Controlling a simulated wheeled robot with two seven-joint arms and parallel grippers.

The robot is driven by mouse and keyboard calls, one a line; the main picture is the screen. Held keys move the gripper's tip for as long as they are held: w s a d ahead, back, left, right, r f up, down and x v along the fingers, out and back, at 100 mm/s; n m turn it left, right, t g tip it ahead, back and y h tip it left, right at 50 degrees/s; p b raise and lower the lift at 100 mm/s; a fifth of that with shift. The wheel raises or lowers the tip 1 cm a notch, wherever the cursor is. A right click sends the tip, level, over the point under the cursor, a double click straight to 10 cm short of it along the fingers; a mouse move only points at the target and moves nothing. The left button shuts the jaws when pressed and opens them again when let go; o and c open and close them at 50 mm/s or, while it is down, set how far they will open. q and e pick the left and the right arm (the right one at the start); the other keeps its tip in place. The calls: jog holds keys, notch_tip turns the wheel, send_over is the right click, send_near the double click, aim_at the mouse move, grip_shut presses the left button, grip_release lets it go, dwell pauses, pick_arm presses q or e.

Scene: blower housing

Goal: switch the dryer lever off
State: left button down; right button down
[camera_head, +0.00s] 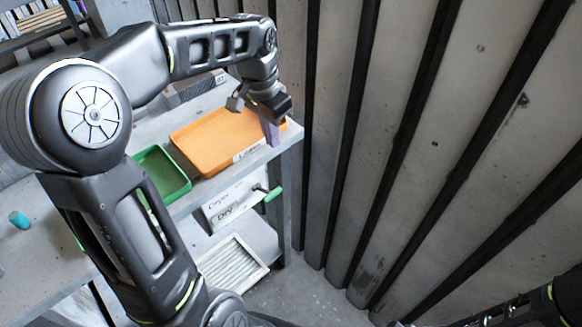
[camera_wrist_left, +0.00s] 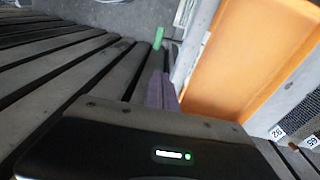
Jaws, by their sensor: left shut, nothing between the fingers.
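The dryer lever (camera_head: 272,194) has a green handle and sticks out to the right from the white dryer box (camera_head: 240,192), which carries "Dryer" and "Dry" labels, below the shelf top. My left gripper (camera_head: 271,134) has purple fingers, is shut and empty, and points down at the right end of the shelf, above the lever and apart from it. In the left wrist view the shut fingers (camera_wrist_left: 161,92) show in the middle, with the green lever handle (camera_wrist_left: 158,38) beyond their tips. Only part of my right arm shows at the lower right; its gripper is out of view.
An orange tray (camera_head: 205,135) lies on the shelf top (camera_head: 187,205) beside my left gripper, with a green tray (camera_head: 174,166) left of it. A white-framed filter (camera_head: 232,272) rests below. A ribbed grey wall (camera_head: 400,130) stands close on the right.

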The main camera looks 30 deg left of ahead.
aim_at(273, 193)
pick_arm(q)
jog(key=s+g, duration=0.1)
jog(key=s, duration=0.1)
jog(key=shift+s+d+m, duration=0.1)
jog(key=shift+s+m, duration=0.2)
jog(key=shift+s, duration=0.05)
jog(key=shift+f, duration=0.1)
jog(key=f, duration=0.9)
jog(key=d+f, duration=0.1)
jog(key=f, duration=0.3)
jog(key=shift+s+f+p, duration=0.2)
jog(key=shift+f+p, duration=0.2)
jog(key=shift+f, duration=0.1)
jog(key=d+f+t+y+b, duration=0.1)
jog(key=d+f+y+b, duration=0.2)
jog(key=b, duration=1.8)
jog(key=shift+s+f+t+y+b, duration=0.4)
jog(key=shift+f+y, duration=1.2)
jog(key=shift+f, duration=2.3)
